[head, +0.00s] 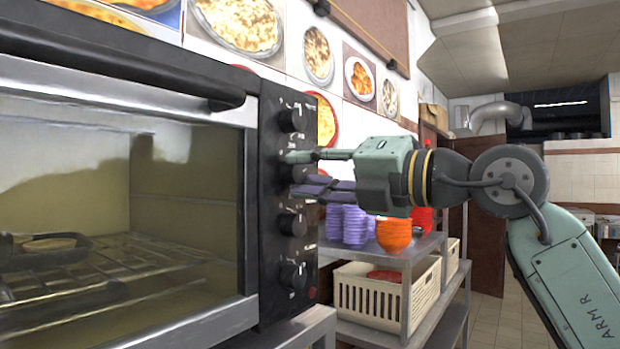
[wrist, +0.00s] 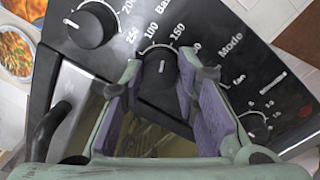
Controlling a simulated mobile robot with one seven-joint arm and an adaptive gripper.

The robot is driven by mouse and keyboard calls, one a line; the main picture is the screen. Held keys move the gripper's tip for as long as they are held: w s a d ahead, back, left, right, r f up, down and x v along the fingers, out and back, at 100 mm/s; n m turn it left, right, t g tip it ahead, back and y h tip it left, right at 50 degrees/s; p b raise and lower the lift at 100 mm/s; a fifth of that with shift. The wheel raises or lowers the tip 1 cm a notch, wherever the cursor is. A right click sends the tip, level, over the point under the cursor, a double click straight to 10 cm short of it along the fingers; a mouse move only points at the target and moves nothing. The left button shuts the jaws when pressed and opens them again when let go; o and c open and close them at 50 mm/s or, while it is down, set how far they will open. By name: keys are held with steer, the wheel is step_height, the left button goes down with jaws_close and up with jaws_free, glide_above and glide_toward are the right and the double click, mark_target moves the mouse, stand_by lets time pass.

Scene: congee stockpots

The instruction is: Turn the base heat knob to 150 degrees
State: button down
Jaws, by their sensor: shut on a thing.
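The black oven (head: 120,90) has a dark control panel with a column of round knobs. The base heat knob (wrist: 158,72) is black with a white pointer line, under the partly visible label "Bas". The numbers 100 and 150 are printed around it. Its pointer is roughly upright in the wrist view, near those numbers; the exact setting is hard to tell. My gripper (wrist: 160,82) is shut on this knob, with one purple-padded finger on each side. In the head view my gripper (head: 303,172) reaches the panel from the right, and its fingers hide most of the knob.
Another knob (head: 291,120) sits above, and the mode knob (head: 292,224) and a lower knob (head: 292,275) sit below. A metal shelf (head: 425,248) stands behind, with purple bowls (head: 352,225), orange bowls (head: 393,235) and a cream basket (head: 375,298). The floor at right is open.

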steer(key=shift+m, duration=1.2)
steer(key=c, duration=1.2)
jaws_free()
steer(key=v, duration=1.2)
steer(key=shift+s+f, duration=0.1)
